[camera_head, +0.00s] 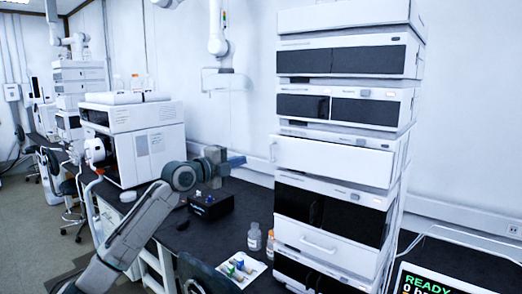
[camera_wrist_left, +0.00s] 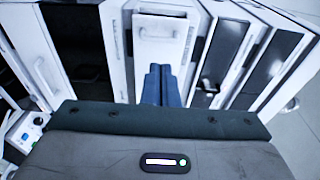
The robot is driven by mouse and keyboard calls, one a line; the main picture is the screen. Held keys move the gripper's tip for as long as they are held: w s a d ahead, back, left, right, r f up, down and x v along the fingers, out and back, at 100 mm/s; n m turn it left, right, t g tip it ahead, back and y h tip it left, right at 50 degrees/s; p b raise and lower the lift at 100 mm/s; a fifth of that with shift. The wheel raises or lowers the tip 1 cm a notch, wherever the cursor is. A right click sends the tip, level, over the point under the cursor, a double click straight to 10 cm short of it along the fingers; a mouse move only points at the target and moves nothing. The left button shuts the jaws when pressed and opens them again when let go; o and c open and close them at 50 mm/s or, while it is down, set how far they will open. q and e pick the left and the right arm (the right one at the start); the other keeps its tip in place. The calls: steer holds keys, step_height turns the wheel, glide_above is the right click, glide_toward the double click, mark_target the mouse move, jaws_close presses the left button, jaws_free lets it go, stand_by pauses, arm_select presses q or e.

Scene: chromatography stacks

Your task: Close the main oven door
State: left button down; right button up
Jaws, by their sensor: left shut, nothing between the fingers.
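The instrument stack (camera_head: 345,20) stands at the right of the head view. Its plain white door (camera_head: 335,160), with a small handle at its left edge, sits mid-stack; I take it as the main oven door. It seems to stand slightly proud of the modules around it, but I cannot tell how far it is open. My left gripper (camera_head: 238,160) is shut and empty, left of this door and pointing at the stack. In the left wrist view its blue fingers (camera_wrist_left: 160,85) lie together before a white panel (camera_wrist_left: 160,45). My right gripper is not in view.
Dark-fronted modules lie above and below the white door. A black box (camera_head: 210,205), bottles (camera_head: 254,237) and a tray of vials (camera_head: 240,268) stand on the dark bench left of the stack. A white instrument (camera_head: 145,140) stands further back. A screen (camera_head: 440,283) is at lower right.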

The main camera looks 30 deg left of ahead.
arm_select(q)
steer(key=p+x, duration=0.6)
steer(key=x, duration=0.4)
